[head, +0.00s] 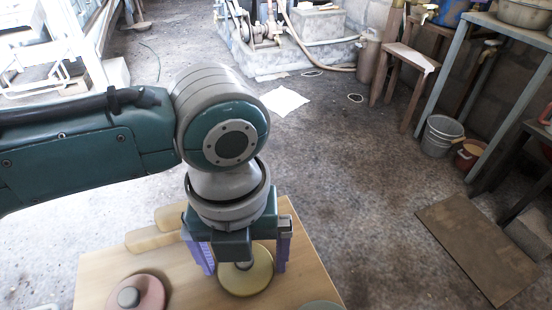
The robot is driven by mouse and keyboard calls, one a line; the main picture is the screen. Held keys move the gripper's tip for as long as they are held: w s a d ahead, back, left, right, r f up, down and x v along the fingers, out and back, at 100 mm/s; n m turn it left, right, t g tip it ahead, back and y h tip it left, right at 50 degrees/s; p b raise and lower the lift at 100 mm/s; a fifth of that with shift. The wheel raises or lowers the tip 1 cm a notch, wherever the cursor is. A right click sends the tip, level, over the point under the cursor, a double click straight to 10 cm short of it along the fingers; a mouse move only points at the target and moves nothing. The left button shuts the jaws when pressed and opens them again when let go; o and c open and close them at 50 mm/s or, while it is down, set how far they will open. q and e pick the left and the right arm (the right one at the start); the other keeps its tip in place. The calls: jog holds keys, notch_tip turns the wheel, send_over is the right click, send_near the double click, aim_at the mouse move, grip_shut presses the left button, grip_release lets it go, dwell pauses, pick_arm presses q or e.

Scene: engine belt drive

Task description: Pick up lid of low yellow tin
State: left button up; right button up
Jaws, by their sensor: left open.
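The low yellow tin (262,282) stands on the wooden table near its front. It shows as a round yellow disc, and its lid cannot be told apart from its body. My left gripper (244,270) points down over it. Its two purple fingers are apart, one to the left of the tin's middle and one to the right. The gripper's body hides the back of the tin. I cannot tell whether the fingers touch it. My right gripper is out of view.
A round pink lid with a grey knob (129,297) is at the left on the table top (95,283). A green round thing (322,306) is cut off at the bottom edge. Pale yellow blocks (148,238) lie behind, left of the gripper.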

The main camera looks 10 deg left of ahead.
pick_arm(q)
jog(key=c, duration=1)
jog(key=shift+r, duration=0.1)
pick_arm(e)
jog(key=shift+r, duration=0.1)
